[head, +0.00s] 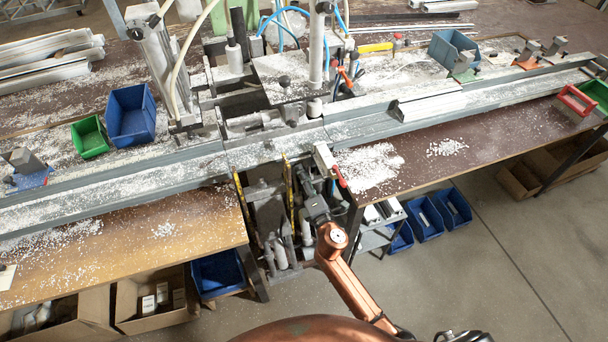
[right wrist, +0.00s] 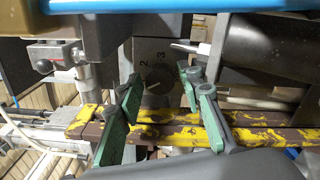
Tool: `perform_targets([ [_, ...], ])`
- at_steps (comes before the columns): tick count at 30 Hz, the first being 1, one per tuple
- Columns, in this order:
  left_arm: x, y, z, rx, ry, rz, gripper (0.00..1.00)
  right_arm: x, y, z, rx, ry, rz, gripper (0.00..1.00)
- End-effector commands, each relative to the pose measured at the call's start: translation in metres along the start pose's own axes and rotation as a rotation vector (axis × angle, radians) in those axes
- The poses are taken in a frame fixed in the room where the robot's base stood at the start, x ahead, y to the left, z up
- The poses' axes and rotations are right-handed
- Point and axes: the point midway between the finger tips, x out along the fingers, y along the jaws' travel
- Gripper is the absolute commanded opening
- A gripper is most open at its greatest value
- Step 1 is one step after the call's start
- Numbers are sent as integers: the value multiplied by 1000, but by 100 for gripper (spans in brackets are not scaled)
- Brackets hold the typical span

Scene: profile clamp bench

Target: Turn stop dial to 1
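The stop dial (right wrist: 158,86) is a small round dark knob on a grey plate, with the numerals 2 and 3 readable beside it in the right wrist view. No numeral 1 can be made out, and the pointer setting is too small to read. My right gripper (right wrist: 161,82) is open, its green-padded fingers on either side of the dial in the picture; contact cannot be told. In the head view my right gripper (head: 304,180) is low at the bench front, beneath the clamp; the dial cannot be made out there. My left gripper is not in view.
Yellow-and-brown worn bars (right wrist: 178,134) run across behind the fingers. A long metal profile rail (head: 400,118) crosses the chip-strewn bench. Blue bins (head: 424,218) stand below, right of my arm.

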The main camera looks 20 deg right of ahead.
Motion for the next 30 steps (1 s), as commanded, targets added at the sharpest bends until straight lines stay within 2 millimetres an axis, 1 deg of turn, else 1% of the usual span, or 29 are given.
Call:
perform_targets([
  [5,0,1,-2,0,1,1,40,-29,-1,0,0,0,-2,34],
  [12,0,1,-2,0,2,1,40,-80,-2,0,2,0,-4,34],
  [16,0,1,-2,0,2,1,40,-100,-2,0,3,-1,-3,34],
  [21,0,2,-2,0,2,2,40,-113,0,0,1,-1,-1,34],
  [30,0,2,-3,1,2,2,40,-115,0,0,0,0,-1,34],
])
